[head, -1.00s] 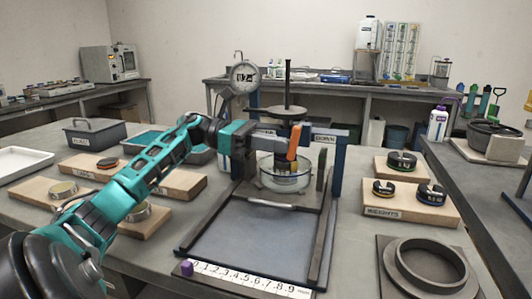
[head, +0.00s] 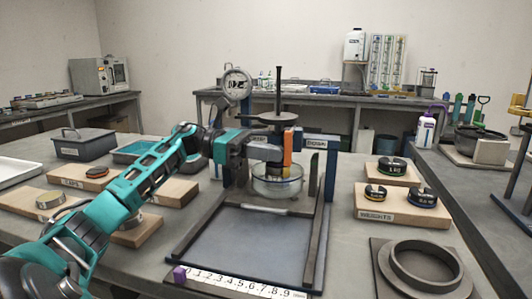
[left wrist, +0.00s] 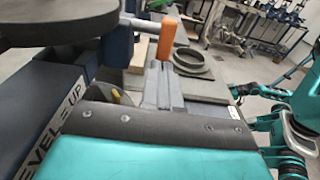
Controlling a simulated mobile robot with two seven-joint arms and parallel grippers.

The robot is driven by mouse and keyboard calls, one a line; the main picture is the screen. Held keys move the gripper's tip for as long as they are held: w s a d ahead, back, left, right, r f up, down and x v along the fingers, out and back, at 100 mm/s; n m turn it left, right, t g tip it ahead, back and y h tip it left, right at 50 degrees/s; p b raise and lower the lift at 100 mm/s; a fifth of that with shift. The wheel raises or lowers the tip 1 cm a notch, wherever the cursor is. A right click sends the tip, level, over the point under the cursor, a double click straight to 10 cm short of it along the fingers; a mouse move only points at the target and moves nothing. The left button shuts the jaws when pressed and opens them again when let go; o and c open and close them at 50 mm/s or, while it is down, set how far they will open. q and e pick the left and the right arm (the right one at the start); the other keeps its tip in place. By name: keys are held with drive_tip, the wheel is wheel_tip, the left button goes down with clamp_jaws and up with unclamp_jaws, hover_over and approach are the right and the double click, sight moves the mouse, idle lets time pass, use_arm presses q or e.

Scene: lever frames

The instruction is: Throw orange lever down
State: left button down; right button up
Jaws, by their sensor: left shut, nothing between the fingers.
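The orange lever (head: 288,149) stands nearly upright on the press frame, beside the central post and above the glass dish. Its orange handle also shows in the left wrist view (left wrist: 167,40), just beyond my fingers. My left gripper (head: 268,148) reaches in from the left at the lever's height. Its fingers (left wrist: 158,85) are shut with nothing between them, close to the lever; I cannot tell whether they touch it. Teal and dark parts of my right arm (left wrist: 290,125) show at the right of the wrist view; its fingers are not clear.
The press has a round top plate (head: 278,118), a glass dish (head: 276,184) and a dial gauge (head: 237,83). Wooden weight blocks (head: 400,212) stand to the right, near a dark ring (head: 424,266). A numbered ruler (head: 240,284) lies in front. The grey base plate is clear.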

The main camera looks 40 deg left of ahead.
use_arm(q)
drive_tip(key=v, duration=1.3)
